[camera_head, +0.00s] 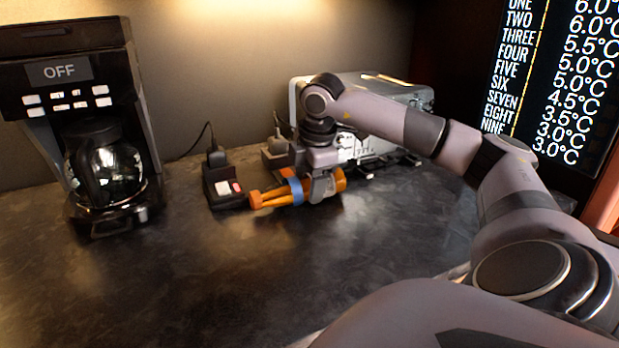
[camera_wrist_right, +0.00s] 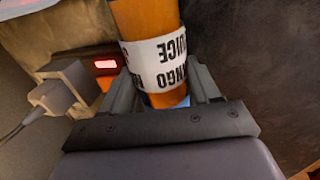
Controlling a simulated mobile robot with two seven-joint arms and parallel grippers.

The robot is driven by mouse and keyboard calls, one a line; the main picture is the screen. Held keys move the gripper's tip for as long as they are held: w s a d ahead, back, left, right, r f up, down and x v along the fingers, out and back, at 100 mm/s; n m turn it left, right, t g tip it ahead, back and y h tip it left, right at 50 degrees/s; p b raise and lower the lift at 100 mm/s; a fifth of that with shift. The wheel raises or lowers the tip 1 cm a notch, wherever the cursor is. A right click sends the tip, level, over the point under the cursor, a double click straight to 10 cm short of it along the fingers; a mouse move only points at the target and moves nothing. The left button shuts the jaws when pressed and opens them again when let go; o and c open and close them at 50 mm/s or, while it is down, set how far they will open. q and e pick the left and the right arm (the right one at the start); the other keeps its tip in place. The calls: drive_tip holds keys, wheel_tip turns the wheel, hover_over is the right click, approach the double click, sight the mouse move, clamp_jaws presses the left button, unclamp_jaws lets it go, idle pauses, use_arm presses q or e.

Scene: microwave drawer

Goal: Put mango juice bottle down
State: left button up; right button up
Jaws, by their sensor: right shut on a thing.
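The mango juice bottle (camera_head: 274,196) is orange with a blue band and lies roughly sideways in the head view, over the dark countertop (camera_head: 240,285). My right gripper (camera_head: 320,187) is shut around it. An orange end shows on each side of the gripper. In the right wrist view the bottle (camera_wrist_right: 150,20) stands between the two fingers, with a white label reading "MANGO JUICE" upside down. Whether it touches the countertop I cannot tell. My left gripper is not in view.
A silver appliance (camera_head: 372,147) stands behind my right arm. A coffee maker (camera_head: 105,165) stands at the left. The front countertop is clear.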

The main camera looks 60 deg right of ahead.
drive_tip(key=o, duration=0.9)
drive_tip(key=shift+f, duration=0.15)
drive_tip(key=o, duration=0.4)
drive_tip(key=shift+o, duration=0.2)
